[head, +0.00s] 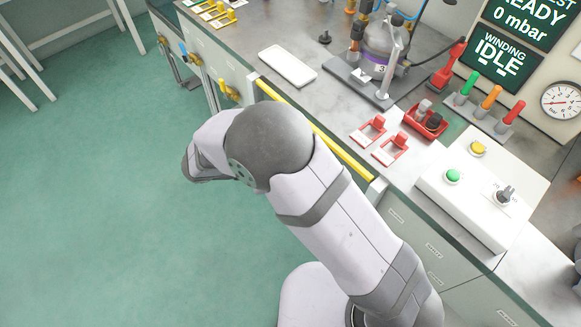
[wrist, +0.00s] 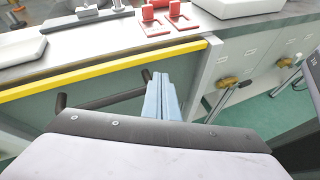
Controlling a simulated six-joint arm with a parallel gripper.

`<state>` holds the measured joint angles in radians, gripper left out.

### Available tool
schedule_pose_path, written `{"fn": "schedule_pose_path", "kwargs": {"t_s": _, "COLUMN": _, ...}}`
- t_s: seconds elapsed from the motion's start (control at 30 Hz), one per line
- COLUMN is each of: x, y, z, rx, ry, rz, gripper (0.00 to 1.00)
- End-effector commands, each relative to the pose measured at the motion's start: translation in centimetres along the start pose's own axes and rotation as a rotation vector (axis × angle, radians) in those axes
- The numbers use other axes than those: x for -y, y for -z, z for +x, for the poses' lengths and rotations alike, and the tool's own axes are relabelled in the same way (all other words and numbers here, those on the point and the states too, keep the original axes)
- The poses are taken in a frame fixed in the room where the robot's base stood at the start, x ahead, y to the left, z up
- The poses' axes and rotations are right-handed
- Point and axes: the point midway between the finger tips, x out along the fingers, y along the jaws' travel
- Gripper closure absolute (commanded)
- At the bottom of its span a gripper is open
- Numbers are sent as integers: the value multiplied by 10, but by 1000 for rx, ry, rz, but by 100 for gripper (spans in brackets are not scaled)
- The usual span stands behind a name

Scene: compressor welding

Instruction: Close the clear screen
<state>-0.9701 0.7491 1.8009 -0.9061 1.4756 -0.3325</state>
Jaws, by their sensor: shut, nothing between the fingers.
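The clear screen shows as a panel (wrist: 100,88) under a yellow top edge along the bench front in the wrist view. The yellow edge (head: 335,146) also shows in the head view, at about bench-top height and partly hidden by my arm. A dark bar handle (wrist: 112,99) stands off the panel's front. My gripper (wrist: 160,80) has pale blue fingers, shut and empty. They are in front of the panel near the right end of the handle; I cannot tell whether they touch it. In the head view, my gripper is hidden by my arm.
On the bench are a white tray (head: 287,66), a compressor (head: 385,50) on a grey base, red brackets (head: 390,148), a red bin (head: 440,125) and a white button box (head: 470,195). Yellow valves (wrist: 228,82) and pipes stick out at right.

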Motion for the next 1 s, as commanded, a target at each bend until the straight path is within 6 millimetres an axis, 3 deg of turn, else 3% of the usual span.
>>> {"fn": "schedule_pose_path", "kwargs": {"t_s": 0.03, "x": -7, "y": 31, "z": -11, "rx": 52, "ry": -88, "rz": -55, "gripper": 100}}
{"fn": "schedule_pose_path", "kwargs": {"t_s": 0.1, "x": -11, "y": 56, "z": -20, "rx": 105, "ry": -156, "rz": -116, "gripper": 100}}
{"fn": "schedule_pose_path", "kwargs": {"t_s": 0.2, "x": -14, "y": 86, "z": -35, "rx": 167, "ry": -242, "rz": -185, "gripper": 100}}
{"fn": "schedule_pose_path", "kwargs": {"t_s": 0.33, "x": -14, "y": 112, "z": -49, "rx": 225, "ry": -317, "rz": -242, "gripper": 100}}
{"fn": "schedule_pose_path", "kwargs": {"t_s": 0.47, "x": -14, "y": 121, "z": -56, "rx": 253, "ry": -352, "rz": -266, "gripper": 100}}
{"fn": "schedule_pose_path", "kwargs": {"t_s": 0.67, "x": -15, "y": 120, "z": -56, "rx": 257, "ry": -356, "rz": -269, "gripper": 100}}
{"fn": "schedule_pose_path", "kwargs": {"t_s": 1.0, "x": -28, "y": 112, "z": -25, "rx": 257, "ry": -352, "rz": -268, "gripper": 100}}
